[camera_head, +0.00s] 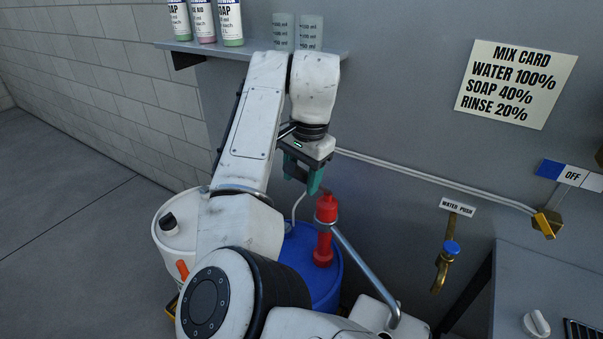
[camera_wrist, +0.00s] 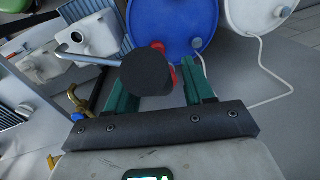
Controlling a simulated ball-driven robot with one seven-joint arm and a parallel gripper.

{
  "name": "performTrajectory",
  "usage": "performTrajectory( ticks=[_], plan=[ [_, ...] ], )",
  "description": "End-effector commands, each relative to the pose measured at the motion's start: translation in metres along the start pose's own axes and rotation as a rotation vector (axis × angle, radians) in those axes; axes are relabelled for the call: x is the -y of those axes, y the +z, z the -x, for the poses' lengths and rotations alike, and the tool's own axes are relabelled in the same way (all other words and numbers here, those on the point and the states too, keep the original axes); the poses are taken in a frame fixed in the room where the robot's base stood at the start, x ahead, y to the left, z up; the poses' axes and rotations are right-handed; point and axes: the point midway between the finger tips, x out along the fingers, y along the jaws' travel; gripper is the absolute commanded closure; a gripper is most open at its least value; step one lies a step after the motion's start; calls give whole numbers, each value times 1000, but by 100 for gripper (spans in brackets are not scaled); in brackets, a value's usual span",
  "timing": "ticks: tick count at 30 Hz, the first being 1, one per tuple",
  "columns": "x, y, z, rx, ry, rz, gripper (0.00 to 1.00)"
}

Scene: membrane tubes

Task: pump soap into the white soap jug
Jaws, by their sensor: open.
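The red pump (camera_head: 324,230) stands upright on the blue drum (camera_head: 328,280), and its silver spout (camera_head: 365,270) slants down to the right. In the wrist view the white soap jug (camera_wrist: 101,38) is at the upper left, with the spout end near its neck. My gripper (camera_head: 302,180), with green fingers, is open just above and slightly left of the pump top in the head view. In the wrist view a dark round shape (camera_wrist: 145,72) lies between or just beyond the fingers, with red pump parts behind it. Contact cannot be told.
A white drum (camera_head: 176,230) stands left of the blue drum. A brass water tap (camera_head: 444,268) is on the wall at right, beside a grey bench (camera_head: 550,275). A shelf (camera_head: 250,47) with bottles and clear cups is above. Open floor lies at far left.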

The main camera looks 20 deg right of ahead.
Motion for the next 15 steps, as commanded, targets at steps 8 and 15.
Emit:
performTrajectory(
  ticks=[8,15],
  plan=[
    [0,0,0,0,0,0,56],
    [0,0,0,0,1,0,79]
  ],
)
